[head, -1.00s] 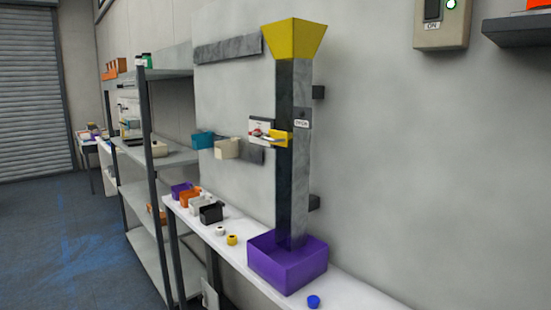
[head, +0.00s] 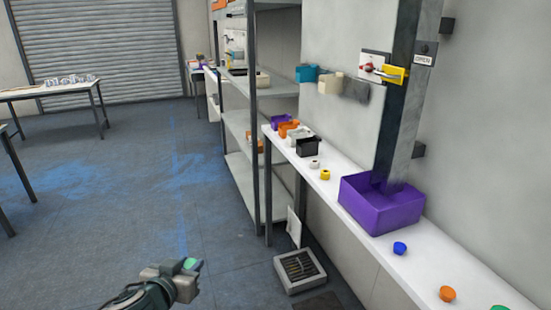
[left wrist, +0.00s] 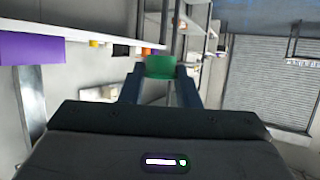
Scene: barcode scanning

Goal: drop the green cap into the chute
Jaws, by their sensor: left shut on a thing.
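My left gripper (head: 190,266) is low in the head view, in front of the bench and out over the floor. It is shut on a green cap (left wrist: 160,67), which shows between the two fingers in the left wrist view. The chute (head: 408,90) is a grey metal column on the wall. Its lower end stands in a purple bin (head: 382,215) on the white bench. The chute's top is out of the head view now. My right gripper is not in view.
On the narrow white bench (head: 340,190) are a yellow cap (head: 325,174), a white cap (head: 315,164), a blue cap (head: 400,248), an orange cap (head: 447,293) and small bins. A yellow piece (head: 393,74) juts from the chute. Shelves (head: 270,90) stand left of the bench; a tray (head: 300,270) lies on the floor.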

